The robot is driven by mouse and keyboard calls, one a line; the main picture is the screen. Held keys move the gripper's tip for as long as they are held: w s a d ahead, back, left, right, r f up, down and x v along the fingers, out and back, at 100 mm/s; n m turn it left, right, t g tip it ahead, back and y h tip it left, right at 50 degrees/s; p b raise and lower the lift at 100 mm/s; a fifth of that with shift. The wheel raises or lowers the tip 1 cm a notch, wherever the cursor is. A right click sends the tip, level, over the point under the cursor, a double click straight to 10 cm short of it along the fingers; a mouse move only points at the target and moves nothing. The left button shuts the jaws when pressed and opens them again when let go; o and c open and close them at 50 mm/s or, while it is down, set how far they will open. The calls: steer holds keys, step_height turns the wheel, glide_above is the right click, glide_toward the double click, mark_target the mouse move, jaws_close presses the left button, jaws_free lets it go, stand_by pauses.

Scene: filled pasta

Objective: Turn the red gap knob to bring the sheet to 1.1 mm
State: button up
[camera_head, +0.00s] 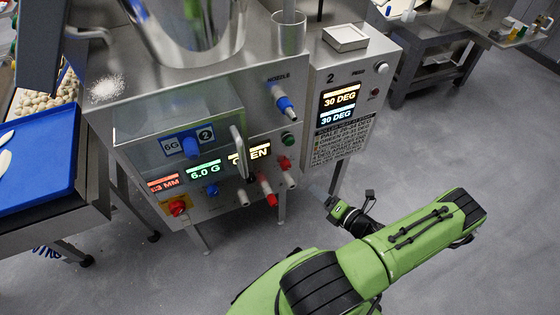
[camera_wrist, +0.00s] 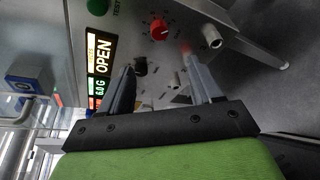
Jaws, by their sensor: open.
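My gripper (camera_head: 351,202) is open and empty, held in front of the machine's lower right side in the head view. In the wrist view its two fingers (camera_wrist: 160,66) stand apart, pointing at the control panel. A red knob on a yellow plate (camera_head: 178,207) sits at the panel's lower left, below a red display (camera_head: 163,184) ending in ".3 MM"; its first digit is unclear. Another red knob (camera_head: 284,163) sits at the panel's right and shows in the wrist view (camera_wrist: 160,29) with a white pointer line. My gripper touches neither knob. I cannot read their labels.
A green display (camera_head: 204,170) reads 6.0 G and a yellow one (camera_head: 250,152) reads OPEN. Below are a blue knob (camera_head: 212,190) and red-ended stubs jutting out. A door handle (camera_head: 239,152) protrudes. A blue tray (camera_head: 38,165) stands left. Floor in front is clear.

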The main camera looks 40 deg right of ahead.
mark_target(288, 167)
steer(key=b+x, duration=0.4)
steer(key=x, duration=1.1)
steer(key=shift+w, duration=0.35)
steer(key=shift+r, duration=0.1)
steer(key=c, duration=1)
steer(key=shift+c, duration=0.2)
